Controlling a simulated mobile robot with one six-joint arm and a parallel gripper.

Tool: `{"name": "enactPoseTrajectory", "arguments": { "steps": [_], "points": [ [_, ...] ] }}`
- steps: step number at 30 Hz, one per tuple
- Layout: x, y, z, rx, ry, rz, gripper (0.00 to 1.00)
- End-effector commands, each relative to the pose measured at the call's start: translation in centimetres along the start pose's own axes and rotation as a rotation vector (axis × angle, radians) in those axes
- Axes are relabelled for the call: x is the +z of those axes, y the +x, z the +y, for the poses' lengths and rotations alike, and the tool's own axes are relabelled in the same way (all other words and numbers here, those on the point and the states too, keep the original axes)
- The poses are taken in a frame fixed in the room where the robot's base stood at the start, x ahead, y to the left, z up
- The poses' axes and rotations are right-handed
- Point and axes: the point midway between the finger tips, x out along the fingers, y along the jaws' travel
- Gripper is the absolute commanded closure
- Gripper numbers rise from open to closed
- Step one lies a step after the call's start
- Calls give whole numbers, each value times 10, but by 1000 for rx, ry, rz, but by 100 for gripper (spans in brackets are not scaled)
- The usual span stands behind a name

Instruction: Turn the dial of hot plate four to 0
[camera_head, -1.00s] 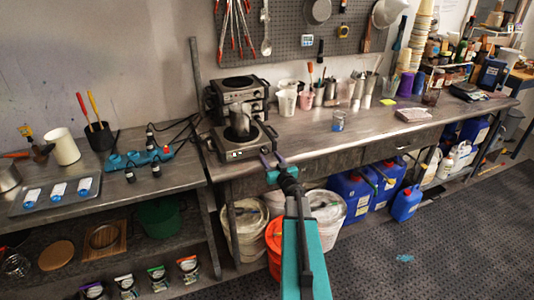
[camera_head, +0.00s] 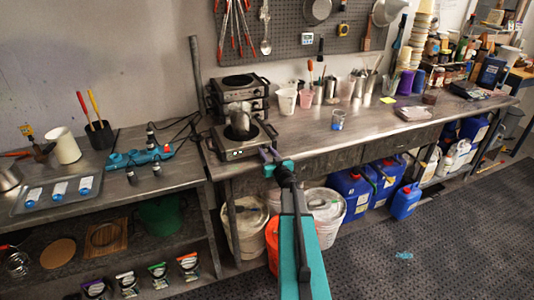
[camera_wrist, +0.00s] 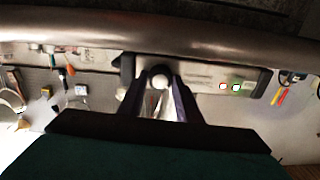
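In the wrist view, the hot plate's front panel (camera_wrist: 205,77) shows a red and a green light. A round pale dial (camera_wrist: 160,79) lies between the two fingers of my gripper (camera_wrist: 160,87). The fingers look apart, one on each side of the dial; I cannot tell whether they touch it. In the head view my gripper (camera_head: 269,154) is at the hot plate's front right.
More hot plates (camera_head: 240,83) are stacked behind. White cups (camera_head: 287,100) stand to their right. The bench's front edge (camera_wrist: 150,38) crosses the wrist view close by. Lidded buckets (camera_head: 325,204) and blue canisters (camera_head: 353,190) stand below the bench. A lower side table is at left.

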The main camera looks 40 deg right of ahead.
Motion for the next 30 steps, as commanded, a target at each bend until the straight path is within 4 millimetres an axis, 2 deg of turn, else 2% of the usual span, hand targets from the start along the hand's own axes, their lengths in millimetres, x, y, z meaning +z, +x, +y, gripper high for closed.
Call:
{"name": "enactPoseTrajectory", "arguments": {
  "steps": [1,4,17,30],
  "points": [
    [0,0,0,0,0,0,78],
    [0,0,0,0,0,0,94],
    [2,0,0,0,-71,0,94],
    [4,-1,0,1,-371,0,94]
  ]
}}
